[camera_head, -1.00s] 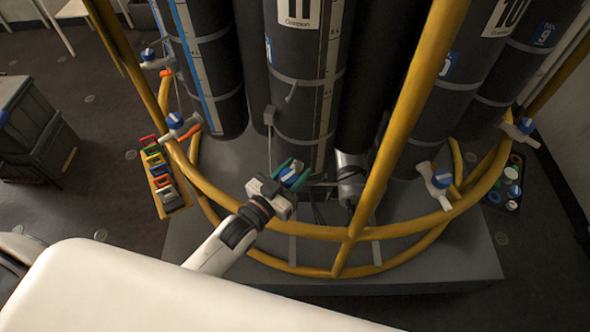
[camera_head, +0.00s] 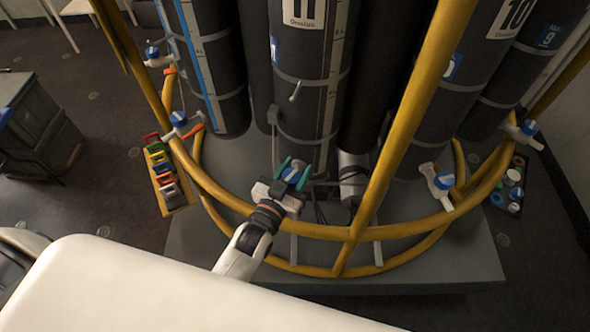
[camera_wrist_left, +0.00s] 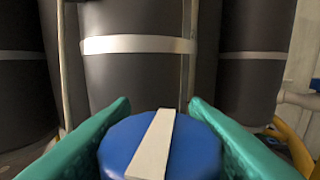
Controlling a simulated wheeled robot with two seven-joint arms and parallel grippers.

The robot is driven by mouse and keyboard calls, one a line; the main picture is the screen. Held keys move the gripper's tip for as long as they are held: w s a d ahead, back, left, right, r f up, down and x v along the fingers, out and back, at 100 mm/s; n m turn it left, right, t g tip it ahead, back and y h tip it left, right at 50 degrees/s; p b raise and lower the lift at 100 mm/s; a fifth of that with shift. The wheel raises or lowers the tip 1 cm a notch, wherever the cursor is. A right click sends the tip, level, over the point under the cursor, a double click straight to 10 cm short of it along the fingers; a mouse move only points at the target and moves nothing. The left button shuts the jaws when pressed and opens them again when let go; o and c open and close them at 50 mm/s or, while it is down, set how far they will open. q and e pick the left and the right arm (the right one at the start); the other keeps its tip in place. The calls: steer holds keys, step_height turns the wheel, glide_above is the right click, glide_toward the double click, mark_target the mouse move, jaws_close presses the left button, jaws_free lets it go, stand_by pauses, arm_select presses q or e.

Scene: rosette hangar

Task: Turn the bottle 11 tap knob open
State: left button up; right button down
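The bottle 11 tap knob (camera_head: 291,175) is a round blue knob with a white bar, in front of the black bottle 11 (camera_head: 300,70). In the left wrist view the knob (camera_wrist_left: 165,148) fills the lower middle, its white bar pointing away and slightly right. My left gripper (camera_head: 292,170) has green fingers, one on each side of the knob. In the left wrist view its fingers (camera_wrist_left: 160,120) are spread, with a small gap by the knob's far edge; contact lower down cannot be told. My right gripper is not in view.
A yellow tubular rail (camera_head: 290,227) curves around the bottles, with a slanting yellow post (camera_head: 410,110). Other blue-knobbed taps sit at left (camera_head: 178,119) and right (camera_head: 442,181). A tray of coloured clips (camera_head: 166,175) hangs at left.

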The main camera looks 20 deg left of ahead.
arm_select(q)
steer(key=o, duration=0.3)
steer(key=shift+s+a+f, duration=0.1)
steer(key=shift+s+f, duration=0.05)
steer(key=shift+s, duration=0.25)
steer(key=shift+s+a+b, duration=0.3)
steer(key=shift+s+b, duration=0.3)
steer(key=shift+s, duration=1.25)
steer(key=shift+s+a+b, duration=0.35)
steer(key=shift+s+b, duration=0.25)
steer(key=shift+s, duration=1.2)
steer(key=shift+s+a+b, duration=0.3)
steer(key=shift+s+b, duration=0.3)
steer(key=shift+s, duration=1.25)
